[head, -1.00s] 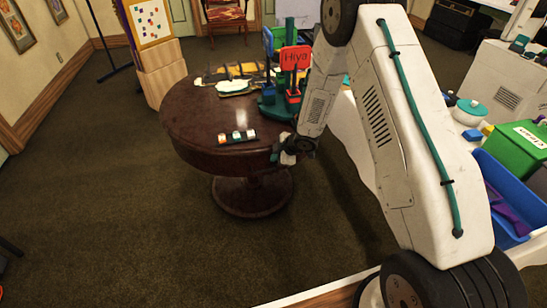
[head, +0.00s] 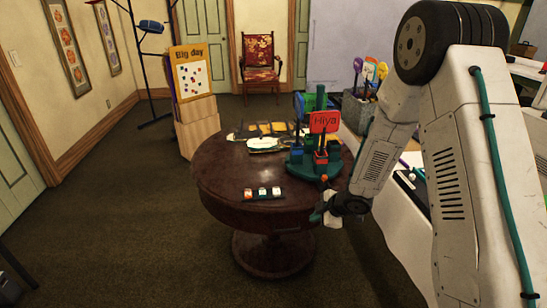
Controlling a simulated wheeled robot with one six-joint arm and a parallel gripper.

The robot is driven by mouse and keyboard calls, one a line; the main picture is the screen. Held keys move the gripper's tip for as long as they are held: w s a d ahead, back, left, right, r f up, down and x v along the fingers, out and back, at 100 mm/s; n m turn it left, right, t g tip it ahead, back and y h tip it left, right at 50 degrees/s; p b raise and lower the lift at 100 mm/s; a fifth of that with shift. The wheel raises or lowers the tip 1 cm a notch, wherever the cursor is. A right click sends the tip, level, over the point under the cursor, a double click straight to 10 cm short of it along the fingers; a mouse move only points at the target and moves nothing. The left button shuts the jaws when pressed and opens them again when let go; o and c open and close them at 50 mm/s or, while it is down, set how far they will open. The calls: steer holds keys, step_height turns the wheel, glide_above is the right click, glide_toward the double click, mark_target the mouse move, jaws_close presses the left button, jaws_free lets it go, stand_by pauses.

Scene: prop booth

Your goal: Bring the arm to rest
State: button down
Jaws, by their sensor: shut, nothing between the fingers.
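My gripper (head: 325,214) shows small at the end of my folded arm, beside the right front edge of the round dark wooden table (head: 225,190). Its fingers are small and partly dark in the head view; they look shut, with nothing seen in them. My arm's large white links fill the right side of the picture and hide part of what lies behind them.
On the table are a green stand (head: 301,165) with a red "Hiya" sign (head: 324,121), a small strip of blocks (head: 263,193) and flat props (head: 268,144). A "Big day" board (head: 193,75) stands on wooden blocks (head: 198,132).

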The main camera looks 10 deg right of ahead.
steer(key=s+d+f+m+g+h, duration=0.1)
steer(key=s+d+f+m+h, duration=0.1)
steer(key=s+d+h, duration=0.15)
steer(key=s+d+r+m+g+h, duration=0.4)
steer(key=s+d+r+m, duration=0.35)
steer(key=r, duration=0.35)
steer(key=s+a+r+m+y, duration=0.1)
steer(key=s+a+r+m, duration=0.2)
steer(key=s+r, duration=0.8)
steer(key=s+a+r+m+y, duration=0.2)
steer(key=s+a+r, duration=0.4)
steer(key=s+r, duration=0.6)
steer(key=s+m, duration=0.1)
steer(key=s, duration=0.1)
steer(key=shift+s+a+r+m, duration=0.25)
steer(key=shift+s+r+m, duration=0.05)
steer(key=shift+m, duration=0.05)
steer(key=shift+s, duration=0.1)
